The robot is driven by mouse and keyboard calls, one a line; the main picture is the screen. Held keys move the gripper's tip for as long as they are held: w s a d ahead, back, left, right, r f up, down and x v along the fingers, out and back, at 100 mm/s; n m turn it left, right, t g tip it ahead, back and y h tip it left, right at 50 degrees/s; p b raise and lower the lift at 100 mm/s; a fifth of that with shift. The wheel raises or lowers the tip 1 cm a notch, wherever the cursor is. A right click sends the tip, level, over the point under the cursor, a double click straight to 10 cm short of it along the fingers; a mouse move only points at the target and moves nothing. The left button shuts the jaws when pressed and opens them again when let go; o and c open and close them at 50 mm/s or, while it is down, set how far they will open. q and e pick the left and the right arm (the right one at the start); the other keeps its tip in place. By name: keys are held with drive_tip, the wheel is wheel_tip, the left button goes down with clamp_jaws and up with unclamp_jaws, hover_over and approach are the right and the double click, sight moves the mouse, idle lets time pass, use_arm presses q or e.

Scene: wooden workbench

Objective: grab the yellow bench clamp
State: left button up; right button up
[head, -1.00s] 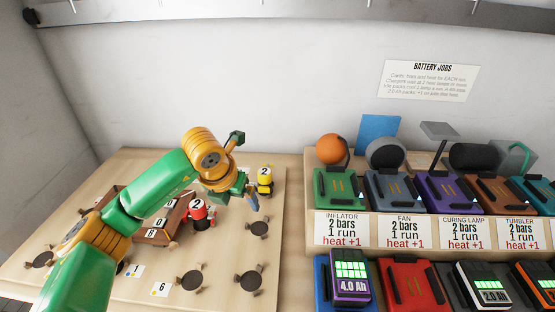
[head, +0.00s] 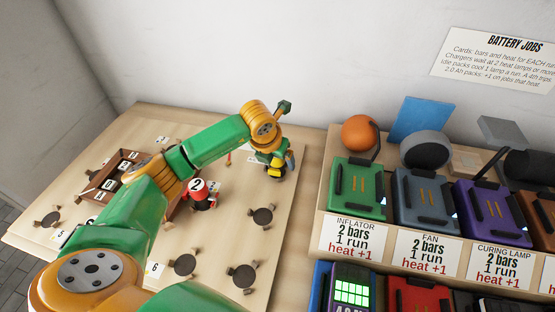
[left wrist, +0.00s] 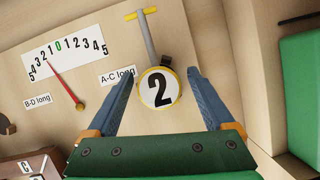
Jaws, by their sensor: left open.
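The yellow bench clamp (head: 277,173) stands on the wooden board near its right edge, partly hidden by my gripper in the head view. In the left wrist view, the clamp's round white top (left wrist: 160,89) bears a black 2, and its grey bar with a yellow cross handle reaches away toward the top. My left gripper (left wrist: 162,76) is open, with one blue finger on each side of the round top. In the head view, the left gripper (head: 275,158) is right over the clamp. I cannot tell whether the fingers touch it. My right gripper is not in view.
A red clamp (head: 201,194) marked 2 stands to the left. A wooden tray (head: 110,197) with labelled pieces lies farther left, partly behind my arm. A scale card (left wrist: 66,60) with a red pointer lies near the clamp. The raised charger rack (head: 322,190) stands to the right.

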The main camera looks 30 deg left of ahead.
use_arm(q)
drive_tip(key=shift+s+r, duration=0.15)
drive_tip(key=c, duration=0.7)
clamp_jaws()
